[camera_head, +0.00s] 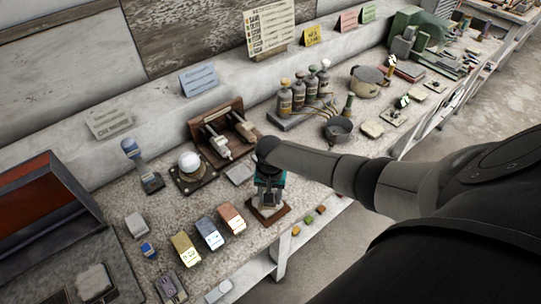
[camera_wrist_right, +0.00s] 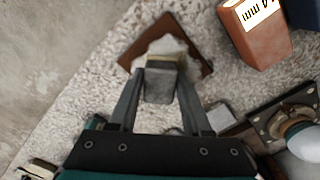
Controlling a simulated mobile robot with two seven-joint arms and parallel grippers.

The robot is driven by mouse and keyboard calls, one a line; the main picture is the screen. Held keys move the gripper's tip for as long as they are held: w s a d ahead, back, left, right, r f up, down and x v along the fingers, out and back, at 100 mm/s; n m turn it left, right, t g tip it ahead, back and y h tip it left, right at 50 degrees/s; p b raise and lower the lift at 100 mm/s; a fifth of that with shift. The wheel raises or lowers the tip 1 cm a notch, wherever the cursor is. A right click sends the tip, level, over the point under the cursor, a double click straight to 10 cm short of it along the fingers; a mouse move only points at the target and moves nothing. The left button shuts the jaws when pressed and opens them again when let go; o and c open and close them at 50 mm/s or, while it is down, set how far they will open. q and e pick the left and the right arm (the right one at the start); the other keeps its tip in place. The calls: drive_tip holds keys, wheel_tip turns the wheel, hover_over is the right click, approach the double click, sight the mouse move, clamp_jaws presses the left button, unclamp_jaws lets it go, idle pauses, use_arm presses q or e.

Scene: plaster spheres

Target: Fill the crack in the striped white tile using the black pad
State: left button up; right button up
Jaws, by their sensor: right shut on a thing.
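My right gripper (camera_head: 268,198) is over a brown square board (camera_head: 251,212) near the bench's front edge. In the right wrist view the gripper (camera_wrist_right: 159,88) has its two fingers closed on a dark grey block (camera_wrist_right: 160,88) with a pale yellowish edge, which may be the black pad. The block's far end is at a rough white piece (camera_wrist_right: 172,45) lying on the brown board (camera_wrist_right: 195,66). I cannot tell whether they touch. The white piece may be the tile; stripes and a crack are not visible, and the block hides part of it. My left gripper is not in view.
Yellow (camera_head: 186,248), blue (camera_head: 209,233) and reddish (camera_head: 231,218) labelled blocks stand left of the board. A white sphere on a dark base (camera_head: 190,162) and a wooden fixture (camera_head: 222,140) are behind.

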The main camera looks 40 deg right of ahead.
drive_tip(key=shift+w+d+b, duration=0.35)
drive_tip(key=shift+w+d, duration=0.55)
drive_tip(key=shift+s+a+r+p, duration=0.1)
drive_tip(key=shift+s+a+p, duration=0.4)
drive_tip(key=shift+p, duration=0.35)
drive_tip(key=shift+s+a+p, duration=0.4)
drive_tip(key=shift+s+p, duration=0.1)
drive_tip(key=shift+p, duration=0.1)
drive_tip(key=shift+s+a, duration=0.15)
drive_tip(key=shift+f, duration=0.25)
drive_tip(key=shift+s, duration=0.1)
drive_tip(key=shift+r, duration=0.1)
